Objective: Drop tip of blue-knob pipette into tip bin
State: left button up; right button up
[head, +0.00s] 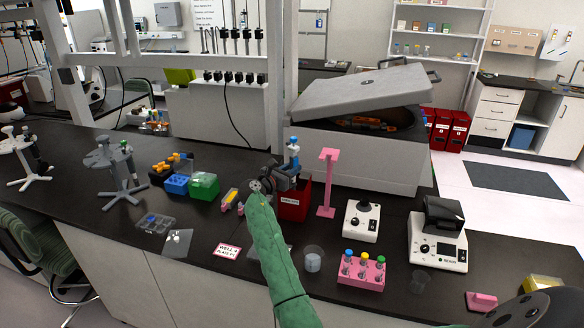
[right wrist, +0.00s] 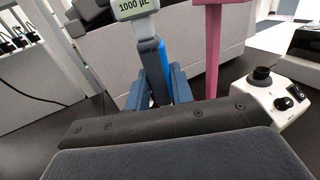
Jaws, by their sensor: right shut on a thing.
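The blue-knob pipette (head: 293,150) stands roughly upright in my right gripper (head: 284,181), which is shut on its body. In the right wrist view, the pipette (right wrist: 151,55) shows a "1000 µL" label and a blue strip between the blue fingers of the gripper (right wrist: 158,88). The red tip bin (head: 293,208) stands on the bench right at the gripper, and the pipette is above or just behind its rim. The pipette's lower end and tip are hidden, so I cannot tell whether they are inside the bin. My left gripper is out of view.
A pink stand (head: 327,185) rises close to the right of the bin. A large centrifuge with a raised lid (head: 362,90) is behind. A white knobbed device (head: 361,221), a pink tube rack (head: 361,272) and a clear beaker (head: 313,260) stand nearby. Green and blue boxes (head: 204,186) lie left.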

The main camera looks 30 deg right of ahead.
aim_at(291, 150)
notch_tip(291, 150, up, 5)
jog(key=p, duration=0.4)
notch_tip(291, 150, up, 2)
jog(key=shift+r, duration=0.3)
